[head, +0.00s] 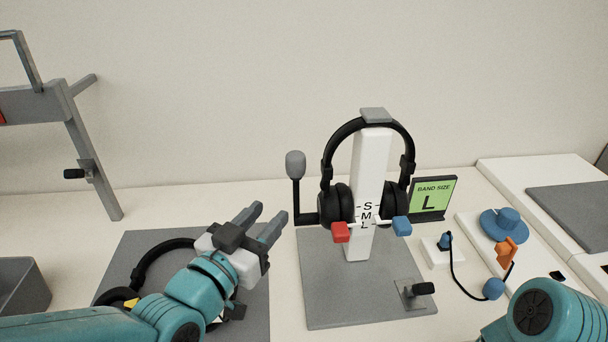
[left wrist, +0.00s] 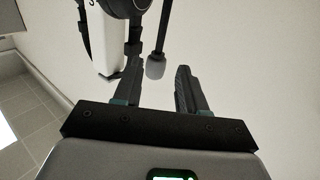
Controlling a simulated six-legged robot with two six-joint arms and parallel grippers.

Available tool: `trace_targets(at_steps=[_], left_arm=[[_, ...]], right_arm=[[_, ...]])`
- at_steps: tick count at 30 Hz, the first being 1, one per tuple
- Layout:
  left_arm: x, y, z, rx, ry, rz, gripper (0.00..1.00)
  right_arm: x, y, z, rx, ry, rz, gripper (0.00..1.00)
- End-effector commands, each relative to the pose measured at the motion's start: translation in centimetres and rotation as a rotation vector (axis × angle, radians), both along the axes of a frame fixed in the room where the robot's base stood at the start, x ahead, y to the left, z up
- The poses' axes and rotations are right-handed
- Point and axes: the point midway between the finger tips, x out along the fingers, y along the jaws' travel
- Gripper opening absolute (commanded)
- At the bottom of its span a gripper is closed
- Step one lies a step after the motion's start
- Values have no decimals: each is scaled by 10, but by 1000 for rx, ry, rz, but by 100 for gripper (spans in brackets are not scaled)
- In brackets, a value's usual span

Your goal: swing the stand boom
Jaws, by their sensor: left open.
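A black headset (head: 368,128) hangs on a white stand (head: 371,170) marked S, M, L. Its boom (head: 297,200) stands upright at the left earcup, tipped with a grey foam microphone (head: 295,165). My left gripper (head: 262,217) is open and empty, left of the boom and lower in the head view, fingers pointing up and right. In the left wrist view, the foam microphone (left wrist: 155,67) appears in the gap between the open fingers of the left gripper (left wrist: 158,80), apart from them. My right gripper is out of view; only part of the right arm shows.
A red block (head: 340,232) and a blue block (head: 402,226) sit on a crossbar of the stand. A green band size sign (head: 433,196) reads L. Another headset (head: 150,262) lies on a grey mat under my left arm. A grey bin (head: 22,285) is at left.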

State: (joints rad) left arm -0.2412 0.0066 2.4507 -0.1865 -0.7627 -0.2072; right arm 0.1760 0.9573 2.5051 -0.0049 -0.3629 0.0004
Motion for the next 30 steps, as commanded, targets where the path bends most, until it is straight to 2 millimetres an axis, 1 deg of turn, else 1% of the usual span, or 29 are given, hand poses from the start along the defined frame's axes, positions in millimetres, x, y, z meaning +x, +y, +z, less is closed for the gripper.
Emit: trace_targets(at_steps=[1, 9, 12, 15, 18, 21, 29, 30], left_arm=[[12, -6, 0, 0, 3, -2, 41], [71, -32, 0, 1, 2, -2, 41], [90, -40, 1, 0, 0, -1, 41], [105, -46, 0, 0, 1, -1, 41], [115, -50, 0, 0, 1, -1, 41], [120, -52, 0, 0, 0, -1, 41], [121, -52, 0, 0, 0, 0, 41], [121, -52, 0, 0, 0, 0, 28]], right_arm=[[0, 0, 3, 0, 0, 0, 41], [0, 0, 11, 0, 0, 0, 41], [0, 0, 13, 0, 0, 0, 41], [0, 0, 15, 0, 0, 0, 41], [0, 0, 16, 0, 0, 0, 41], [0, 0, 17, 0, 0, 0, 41], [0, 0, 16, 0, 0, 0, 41], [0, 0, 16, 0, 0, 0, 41]])
